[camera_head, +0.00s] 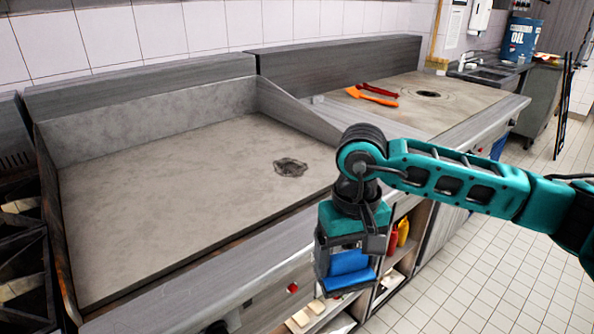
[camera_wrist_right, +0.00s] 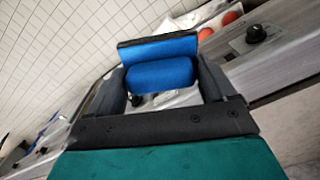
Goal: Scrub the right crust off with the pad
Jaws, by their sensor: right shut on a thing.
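The crust (camera_head: 290,167) is a dark, rough patch on the right part of the large grey griddle (camera_head: 150,190); no second patch shows on this griddle. My right gripper (camera_head: 346,268) is shut on the pad (camera_head: 348,263), which is blue with a dark backing. The gripper points down, in front of the griddle's front edge, to the right of and nearer than the crust. In the right wrist view the pad (camera_wrist_right: 160,73) sits between the two fingers (camera_wrist_right: 160,88). The crust cannot be made out there. My left gripper is not in view.
A second cooking plate (camera_head: 460,105) at the right carries an orange tool (camera_head: 371,97) and a red tool (camera_head: 380,89). A grey side wall (camera_head: 295,112) divides the two surfaces. Red and yellow bottles (camera_head: 397,236) stand on a shelf below. The griddle top is otherwise clear.

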